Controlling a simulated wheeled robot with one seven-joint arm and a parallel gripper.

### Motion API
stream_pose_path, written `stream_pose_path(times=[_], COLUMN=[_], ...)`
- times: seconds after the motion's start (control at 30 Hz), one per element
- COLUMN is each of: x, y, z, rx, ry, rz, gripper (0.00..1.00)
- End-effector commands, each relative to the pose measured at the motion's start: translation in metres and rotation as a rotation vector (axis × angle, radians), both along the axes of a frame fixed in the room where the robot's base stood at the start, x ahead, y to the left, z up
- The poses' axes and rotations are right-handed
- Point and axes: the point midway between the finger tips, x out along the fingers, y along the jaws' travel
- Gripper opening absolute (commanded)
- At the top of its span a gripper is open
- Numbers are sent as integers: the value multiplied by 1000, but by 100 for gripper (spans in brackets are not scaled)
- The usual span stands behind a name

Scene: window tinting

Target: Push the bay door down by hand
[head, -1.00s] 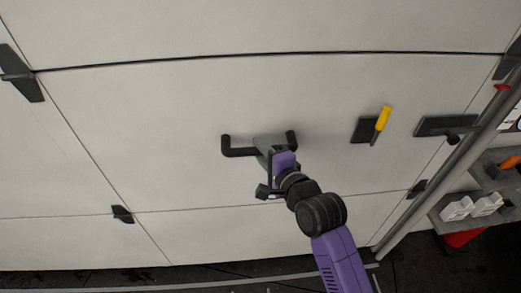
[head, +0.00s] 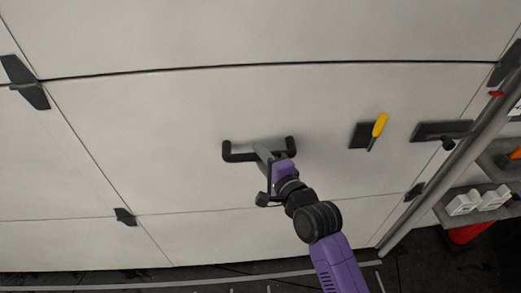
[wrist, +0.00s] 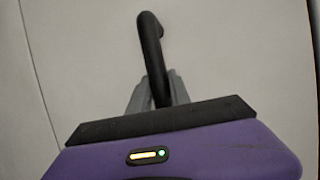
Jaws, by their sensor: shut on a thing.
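The bay door (head: 170,110) is a large pale panelled door that fills most of the head view. A black U-shaped handle (head: 237,155) is fixed on one of its lower panels. My gripper (head: 264,156) is at the handle, with its grey fingers on the middle of the handle bar. In the wrist view the handle (wrist: 150,40) runs down between the two grey fingers (wrist: 157,92), which are closed around it. My gripper's palm hides the lower end of the handle there.
A yellow-handled tool (head: 379,126) sits at a dark plate right of the handle. A dark latch (head: 440,131) is farther right. A grey rail (head: 440,170) slopes along the door's right edge, with shelves of white boxes (head: 478,201) beyond. Dark floor shows below the door.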

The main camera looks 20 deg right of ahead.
Motion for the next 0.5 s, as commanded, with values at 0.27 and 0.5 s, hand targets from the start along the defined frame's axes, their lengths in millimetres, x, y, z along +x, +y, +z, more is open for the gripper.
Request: stream_pose_path(times=[0.27, 0.5], x=[-4, -4], y=[0, 0], z=[-31, -30], rx=[-1, -1], ry=[47, 45], rz=[3, 3], gripper=[0, 43])
